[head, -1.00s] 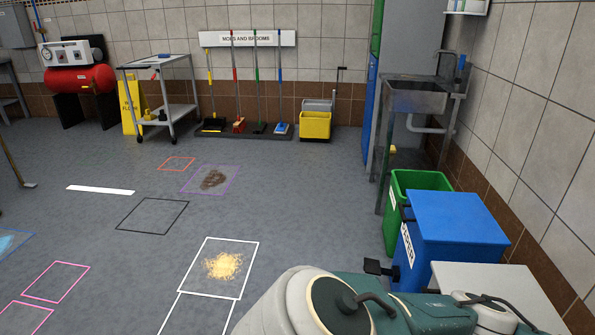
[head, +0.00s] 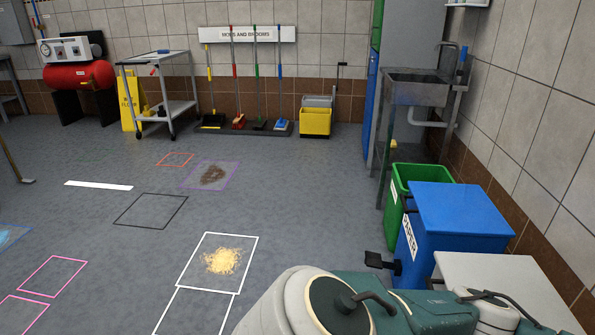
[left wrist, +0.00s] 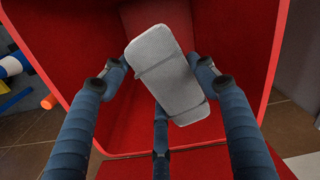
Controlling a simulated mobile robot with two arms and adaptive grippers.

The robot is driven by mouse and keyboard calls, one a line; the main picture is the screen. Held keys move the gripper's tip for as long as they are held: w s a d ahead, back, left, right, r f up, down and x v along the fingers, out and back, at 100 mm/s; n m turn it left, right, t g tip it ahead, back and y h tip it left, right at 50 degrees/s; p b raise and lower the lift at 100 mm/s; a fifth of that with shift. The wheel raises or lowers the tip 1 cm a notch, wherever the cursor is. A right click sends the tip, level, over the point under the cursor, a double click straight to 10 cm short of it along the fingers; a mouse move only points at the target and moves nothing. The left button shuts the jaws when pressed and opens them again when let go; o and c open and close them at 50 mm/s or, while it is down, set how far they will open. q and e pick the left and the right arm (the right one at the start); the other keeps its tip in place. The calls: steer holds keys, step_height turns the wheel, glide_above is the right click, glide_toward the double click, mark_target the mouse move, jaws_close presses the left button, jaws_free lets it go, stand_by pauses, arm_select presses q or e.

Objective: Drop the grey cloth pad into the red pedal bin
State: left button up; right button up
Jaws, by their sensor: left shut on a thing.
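In the left wrist view the grey cloth pad (left wrist: 170,88) is a thick, rounded block with a band around it. My left gripper (left wrist: 160,76) is shut on it, with fingers at both sides and one below. The pad is held tilted in front of the open mouth of the red pedal bin (left wrist: 245,35), whose red walls fill most of that view. How far the pad is from the bin's walls is hard to tell. The head view shows neither the pad, the red bin nor either gripper.
A blue paper bin (head: 460,215) with a black pedal stands at the right, beside a green bin (head: 400,200). A white-topped box (head: 490,270) is in front of them. Powder (head: 222,262) and a brown spill (head: 213,175) lie on marked floor squares. The middle floor is open.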

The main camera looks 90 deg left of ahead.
steer(key=shift+s+r, duration=0.1)
steer(key=shift+r, duration=0.2)
arm_select(q)
steer(key=o, duration=1.3)
steer(key=shift+r, duration=0.1)
step_height(320, 180, up, 12)
steer(key=shift+f, duration=0.1)
steer(key=shift+f, duration=0.1)
